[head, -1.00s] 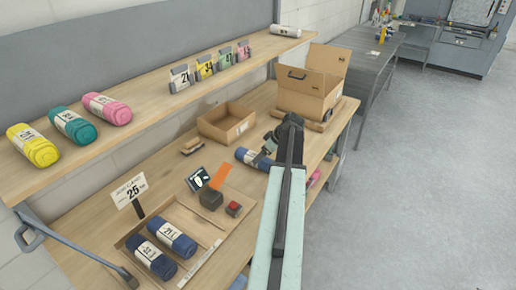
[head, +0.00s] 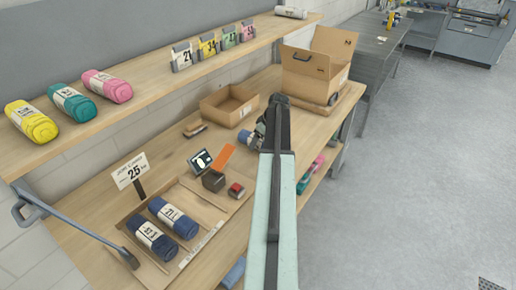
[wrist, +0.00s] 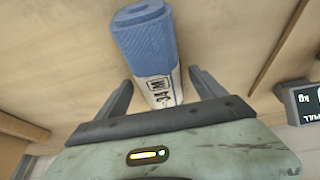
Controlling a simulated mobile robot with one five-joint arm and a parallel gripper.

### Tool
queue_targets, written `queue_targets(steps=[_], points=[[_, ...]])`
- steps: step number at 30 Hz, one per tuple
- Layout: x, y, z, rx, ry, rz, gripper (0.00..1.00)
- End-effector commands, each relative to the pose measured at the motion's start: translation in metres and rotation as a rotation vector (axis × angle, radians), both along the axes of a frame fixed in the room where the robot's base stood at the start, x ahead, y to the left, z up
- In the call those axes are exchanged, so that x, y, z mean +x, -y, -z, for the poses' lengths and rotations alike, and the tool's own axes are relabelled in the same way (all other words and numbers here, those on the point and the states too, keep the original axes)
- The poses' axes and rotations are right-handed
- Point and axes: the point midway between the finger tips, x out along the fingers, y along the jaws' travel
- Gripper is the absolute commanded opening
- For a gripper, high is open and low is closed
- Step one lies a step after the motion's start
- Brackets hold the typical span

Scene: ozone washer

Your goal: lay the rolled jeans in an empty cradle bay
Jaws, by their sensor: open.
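A rolled pair of blue jeans with a white label lies on the workbench, partly hidden behind my arm in the head view (head: 247,141). In the wrist view the blue roll (wrist: 145,38) lies between the two fingers of my open gripper (wrist: 160,76), its labelled end nearest the palm. I see gaps beside the roll, and contact cannot be told. The wooden cradle (head: 200,246) sits at the front of the bench. Two blue rolls (head: 152,238) (head: 174,217) lie in its left and middle part. The bay to their right (head: 207,205) looks empty.
A price sign (head: 132,172), a small scale display (head: 200,161) and a red button box (head: 236,190) stand around the cradle. An open carton (head: 230,105) and a larger box (head: 315,72) are farther back. The shelf (head: 150,85) above holds coloured rolls.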

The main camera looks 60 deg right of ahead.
Motion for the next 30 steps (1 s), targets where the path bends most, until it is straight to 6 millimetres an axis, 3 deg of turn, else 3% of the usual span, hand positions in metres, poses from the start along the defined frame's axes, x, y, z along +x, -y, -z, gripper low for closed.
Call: queue_targets(steps=[1, 8, 15, 17, 25, 30], points=[[0.003, 0.000, 0.012, 0.001, 0.000, 0.000, 0.80], [0.003, 0.000, 0.009, 0.000, 0.001, 0.001, 0.80], [0.003, 0.000, 0.008, 0.000, 0.001, 0.001, 0.13], [0.003, 0.001, 0.009, 0.000, 0.001, 0.001, 0.00], [0.002, 0.001, 0.007, 0.000, 0.001, 0.001, 0.00], [0.002, 0.001, -0.008, -0.001, 0.001, 0.001, 0.00]])
